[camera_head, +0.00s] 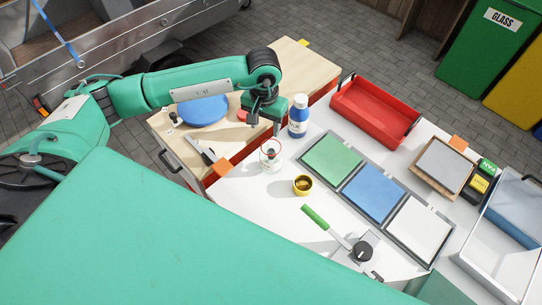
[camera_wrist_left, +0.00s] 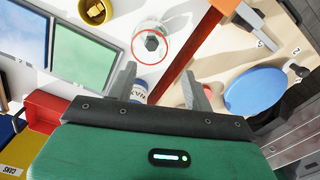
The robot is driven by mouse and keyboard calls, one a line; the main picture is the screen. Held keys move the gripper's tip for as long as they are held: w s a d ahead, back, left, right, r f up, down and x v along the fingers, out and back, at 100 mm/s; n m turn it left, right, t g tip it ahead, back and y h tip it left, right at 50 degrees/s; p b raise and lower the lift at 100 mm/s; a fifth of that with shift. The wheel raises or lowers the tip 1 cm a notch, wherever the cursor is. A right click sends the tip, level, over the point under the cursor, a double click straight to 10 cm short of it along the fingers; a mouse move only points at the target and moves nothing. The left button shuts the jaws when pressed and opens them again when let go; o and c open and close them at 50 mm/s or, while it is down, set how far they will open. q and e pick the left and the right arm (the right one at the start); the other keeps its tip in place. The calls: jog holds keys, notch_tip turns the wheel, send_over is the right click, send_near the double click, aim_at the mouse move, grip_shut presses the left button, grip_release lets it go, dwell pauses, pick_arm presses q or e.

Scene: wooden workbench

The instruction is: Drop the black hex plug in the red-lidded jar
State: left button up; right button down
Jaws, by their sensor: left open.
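The clear jar (camera_head: 271,165) stands on the white worktop with a thin red ring around its open mouth; it also shows in the left wrist view (camera_wrist_left: 138,52). The black hex plug (camera_wrist_left: 152,43) appears inside the red ring, within the jar's outline; how deep it sits I cannot tell. A red round piece (camera_head: 243,115), possibly the lid, lies on the wooden board, partly hidden by my gripper. My left gripper (camera_head: 264,124) is open and empty, above and behind the jar, with both fingers apart in the left wrist view (camera_wrist_left: 160,82). My right gripper is not in view.
A yellow cup (camera_head: 303,186) stands in front of the jar. A blue disc (camera_head: 203,111) lies on the wooden board. Green, blue and white panels and a red bin (camera_head: 375,112) are to the right.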

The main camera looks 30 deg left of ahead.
pick_arm(q)
notch_tip(320, 180, up, 14)
jog(key=b, duration=0.3)
jog(key=shift+f, duration=0.2)
dwell(0.3)
